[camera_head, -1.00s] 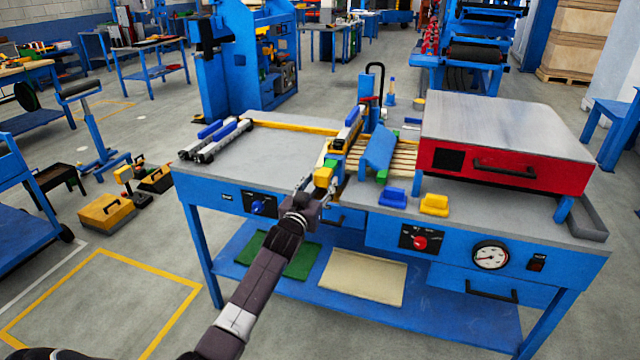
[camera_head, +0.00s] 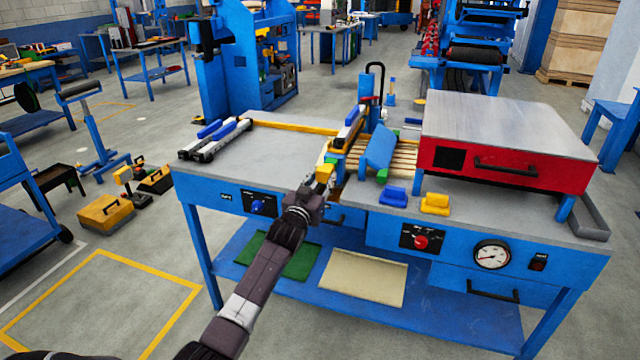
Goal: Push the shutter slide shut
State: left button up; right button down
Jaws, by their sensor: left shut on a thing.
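The shutter slide seems to be the part with a yellow block (camera_head: 324,173) at its near end, at the front middle of the blue workbench. My left gripper (camera_head: 319,187) reaches it from the front and is shut on this yellow block; its fingertips are small and partly hidden by my wrist. Behind the block, a narrow track (camera_head: 348,134) with yellow and dark parts runs away from me. How far the slide is along its track is hard to tell. My right gripper is not in view.
The red box with a grey top (camera_head: 505,140) stands on the right. A blue angled cover (camera_head: 380,146) sits over wooden slats right of the track. Blue (camera_head: 393,196) and yellow (camera_head: 435,203) blocks lie near the front edge.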

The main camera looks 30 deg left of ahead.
pick_arm(q)
jog(key=shift+b+x, duration=0.5)
jog(key=shift+x, duration=0.3)
jog(key=shift+w+a+f+b, duration=0.15)
jog(key=shift+w+a+b, duration=0.2)
jog(key=shift+w+b, duration=0.2)
jog(key=o, duration=0.9)
jog(key=shift+s+a, duration=0.1)
jog(key=shift+a, duration=0.1)
jog(key=shift+o, duration=0.2)
jog(key=shift+f, duration=0.1)
